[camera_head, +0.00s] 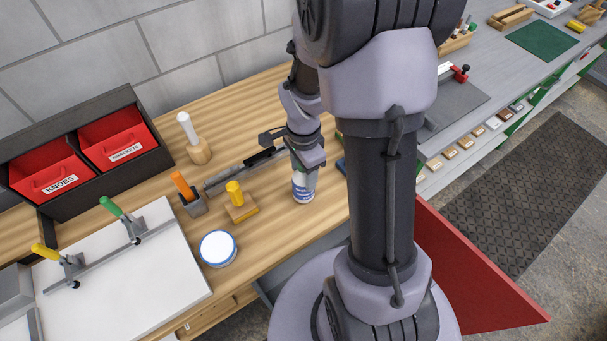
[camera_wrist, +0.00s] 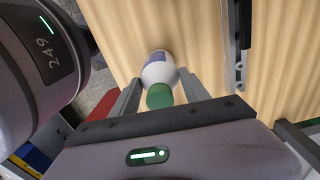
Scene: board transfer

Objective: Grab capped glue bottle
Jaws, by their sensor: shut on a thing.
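The glue bottle (camera_head: 303,187) is white with a blue label and stands on the wooden bench, beneath the end of my arm in the head view. In the wrist view the bottle (camera_wrist: 158,69) shows its white body and green cap (camera_wrist: 159,95). My gripper (camera_wrist: 160,85) is shut on the bottle, with one finger on each side near the cap. In the head view my gripper (camera_head: 305,168) covers the bottle's top. I cannot tell whether the bottle's base touches the bench.
Left of the bottle are a yellow-knobbed wooden block (camera_head: 239,208), an orange-handled clamp (camera_head: 187,192) and a round white-topped tin (camera_head: 218,248). A black rack with red bins (camera_head: 47,176) and a white clamping board (camera_head: 120,275) lie farther left.

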